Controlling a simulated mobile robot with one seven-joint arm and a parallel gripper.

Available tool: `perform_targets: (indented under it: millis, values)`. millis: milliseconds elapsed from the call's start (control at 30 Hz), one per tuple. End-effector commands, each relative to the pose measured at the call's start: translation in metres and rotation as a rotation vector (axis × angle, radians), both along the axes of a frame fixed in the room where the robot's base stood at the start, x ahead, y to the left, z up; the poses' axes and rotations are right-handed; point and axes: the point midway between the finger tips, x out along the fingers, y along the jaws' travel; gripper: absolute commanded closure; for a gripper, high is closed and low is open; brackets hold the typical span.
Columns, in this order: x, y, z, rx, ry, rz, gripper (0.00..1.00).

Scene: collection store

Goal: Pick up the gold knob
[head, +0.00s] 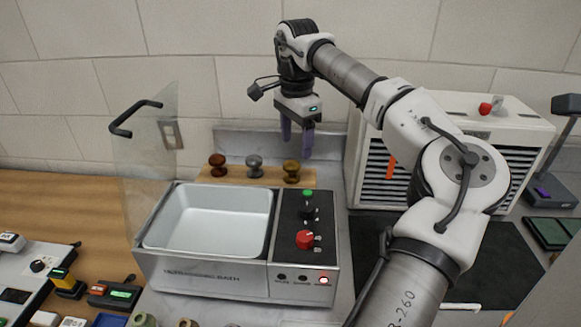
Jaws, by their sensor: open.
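The gold knob (291,171) stands on a wooden strip (240,176) behind the metal bath. It is the rightmost of three knobs, with a silver-grey knob (254,166) in the middle and a brown knob (217,164) at the left. My gripper (297,146) points down with its purple fingers apart and empty. In the picture its fingertips are just above the gold knob. I cannot tell how far they are from it in depth.
A metal bath (209,268) with a control panel is in front of the knobs. Its clear lid (142,140) stands raised at the left. A white slatted cabinet (450,113) is to the right. Small devices and a yellow-black tool (66,287) lie at lower left.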

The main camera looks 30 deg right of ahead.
Motion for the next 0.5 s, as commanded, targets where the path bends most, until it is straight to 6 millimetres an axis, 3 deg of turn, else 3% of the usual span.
perform_targets:
  millis: [100, 500]
  values:
    - [0.000, 0.001, -0.019, 0.002, 0.002, 0.001, 0.35]
    - [0.007, 0.003, -0.056, 0.003, 0.001, 0.001, 0.35]
